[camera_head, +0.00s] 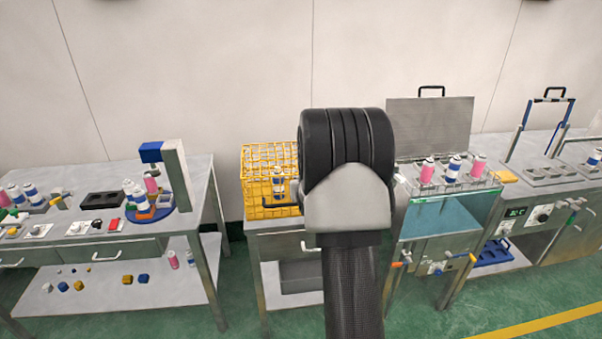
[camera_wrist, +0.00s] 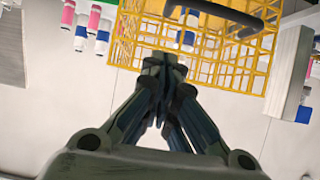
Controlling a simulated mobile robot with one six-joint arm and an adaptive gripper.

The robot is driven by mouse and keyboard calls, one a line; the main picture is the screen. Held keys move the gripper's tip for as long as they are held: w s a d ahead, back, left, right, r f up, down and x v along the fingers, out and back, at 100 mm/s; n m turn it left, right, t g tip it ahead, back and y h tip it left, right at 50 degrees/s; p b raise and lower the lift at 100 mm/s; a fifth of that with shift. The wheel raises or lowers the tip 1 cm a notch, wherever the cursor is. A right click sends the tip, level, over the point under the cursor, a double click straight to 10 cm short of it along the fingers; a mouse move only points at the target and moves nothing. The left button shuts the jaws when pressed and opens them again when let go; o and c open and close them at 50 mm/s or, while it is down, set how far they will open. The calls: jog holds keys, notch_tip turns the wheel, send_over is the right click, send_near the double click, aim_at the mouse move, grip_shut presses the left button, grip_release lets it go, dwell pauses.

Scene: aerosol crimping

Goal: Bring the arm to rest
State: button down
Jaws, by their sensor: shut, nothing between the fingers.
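My gripper (camera_wrist: 160,68) shows in the wrist view with its fingers drawn together, shut and empty. Ahead of the fingertips in that view is the yellow wire cage (camera_wrist: 205,45), with a can partly visible inside; I cannot tell the gap between them. In the head view my arm (camera_head: 350,200) rises in the middle of the picture, and its dark rounded joint covers part of the same yellow cage (camera_head: 256,165). My gripper is hidden in the head view.
A left table (camera_head: 95,250) holds cans, small parts and a blue-topped press (camera_head: 172,172). Right of my arm, a bench with an open lid (camera_head: 432,125) carries several pink and blue-white cans. Farther right is a station with a raised handle (camera_head: 553,95). Green floor (camera_head: 420,325) shows in front.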

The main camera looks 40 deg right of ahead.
jog(key=s+a+f, duration=0.2)
jog(key=s+f, duration=0.1)
jog(key=shift+a, duration=0.2)
jog(key=s+a+r+n+g+y, duration=0.1)
jog(key=a+r, duration=0.3)
jog(key=a, duration=0.3)
jog(key=s+a+r+n+y, duration=0.15)
jog(key=a+r, duration=0.25)
jog(key=a, duration=0.4)
jog(key=s+a+r+n+g+y, duration=0.1)
jog(key=a+r, duration=0.4)
jog(key=a, duration=0.2)
jog(key=s+a+r+n+g+y, duration=0.1)
jog(key=s+a+n+y, duration=0.1)
jog(key=s+a, duration=0.7)
jog(key=s+a+n+g+y, duration=0.2)
jog(key=s+a, duration=0.8)
jog(key=s, duration=0.5)
jog(key=shift+s+r, duration=0.3)
jog(key=shift+r, duration=0.1)
